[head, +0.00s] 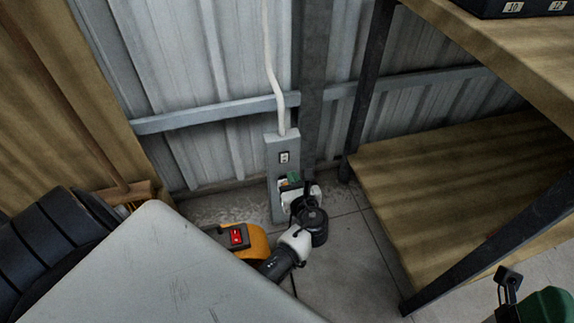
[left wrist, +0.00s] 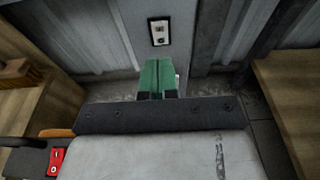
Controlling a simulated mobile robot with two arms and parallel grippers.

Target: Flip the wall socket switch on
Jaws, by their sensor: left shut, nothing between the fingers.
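The wall switch (head: 284,157) is a small dark-framed plate with a pale rocker on a grey upright post (head: 279,205) by the corrugated wall. It also shows in the left wrist view (left wrist: 159,31), straight beyond my fingertips; its on or off position is too small to tell. My left gripper (head: 292,178) is just below the switch in the head view, in front of the post. Its green fingers are shut and empty in the left wrist view (left wrist: 158,67), with a visible gap below the switch plate. Part of my right gripper seems to show at the bottom right corner.
A wooden bench (head: 455,165) with dark metal legs stands right of the post. An orange unit with a red switch (head: 236,237) sits at lower centre. A white cable (head: 272,70) runs down the wall to the post.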

